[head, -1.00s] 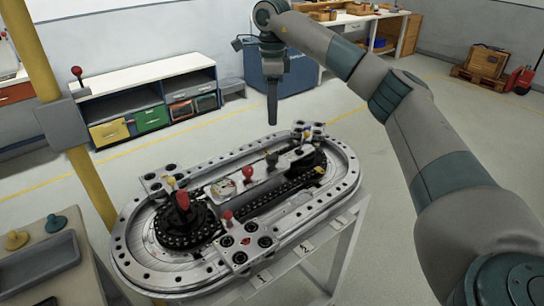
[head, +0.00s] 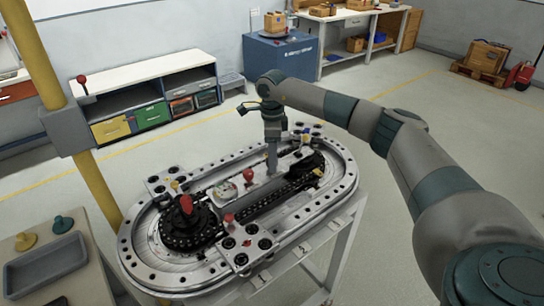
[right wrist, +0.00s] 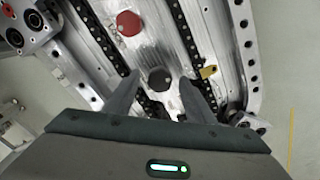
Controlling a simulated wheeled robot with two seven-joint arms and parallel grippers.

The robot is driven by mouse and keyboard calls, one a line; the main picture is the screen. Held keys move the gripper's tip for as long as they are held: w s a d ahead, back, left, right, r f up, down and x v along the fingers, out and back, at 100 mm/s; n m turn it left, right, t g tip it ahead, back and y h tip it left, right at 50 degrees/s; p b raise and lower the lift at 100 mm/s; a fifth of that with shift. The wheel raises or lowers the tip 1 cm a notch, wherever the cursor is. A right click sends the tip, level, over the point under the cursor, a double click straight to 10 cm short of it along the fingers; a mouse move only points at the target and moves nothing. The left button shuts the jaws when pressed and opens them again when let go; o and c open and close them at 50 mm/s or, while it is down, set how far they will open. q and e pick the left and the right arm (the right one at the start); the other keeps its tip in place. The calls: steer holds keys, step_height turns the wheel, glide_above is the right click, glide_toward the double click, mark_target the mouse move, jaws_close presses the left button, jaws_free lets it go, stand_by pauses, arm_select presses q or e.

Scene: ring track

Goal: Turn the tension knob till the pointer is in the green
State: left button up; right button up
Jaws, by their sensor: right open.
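The ring track (head: 340,165) is a silver oval on a stand, with a raised plate along its middle. On the plate are a small round dial (head: 226,190), a red knob (head: 249,175) and a dark knob (right wrist: 159,79); which one is the tension knob is not marked legibly. The dial's pointer and green zone are too small to read. My right gripper (head: 272,170) points down over the dark knob. In the right wrist view its open fingers (right wrist: 160,88) stand on either side of this knob; contact is not clear. The red knob also shows there (right wrist: 130,22).
A black sprocket with a red handle (head: 186,206) stands at the track's left end, and a dark chain (head: 265,208) runs along the middle. A yellow post (head: 45,70) rises at left. A side table with a grey tray (head: 45,265) is at lower left.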

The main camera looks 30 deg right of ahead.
steer(key=shift+f, duration=0.75)
steer(key=c, duration=1.1)
